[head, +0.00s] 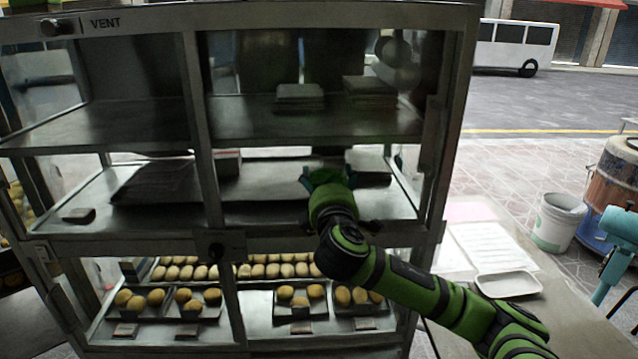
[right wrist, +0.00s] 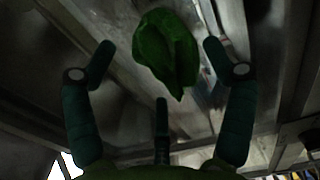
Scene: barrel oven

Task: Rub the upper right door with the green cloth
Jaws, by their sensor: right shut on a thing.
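The upper right door (head: 255,62) of the metal cabinet looks like a glass pane in a grey frame, with dim reflections on it. My right gripper (head: 328,178) is at the lower part of this upper right section, with its arm coming in from the lower right. In the right wrist view, the crumpled green cloth (right wrist: 166,50) sits between the fingertips of my right gripper (right wrist: 160,65), which is shut on it. In the head view the cloth is hard to tell apart from the gripper. I cannot tell whether the cloth touches the glass. My left gripper is not in view.
Shelves behind the glass hold stacked trays (head: 298,97). Below are trays of several buns (head: 300,296). A side table with a white dish (head: 508,284) stands right, near a bucket (head: 558,222) and a barrel (head: 612,175). Paving beyond is open.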

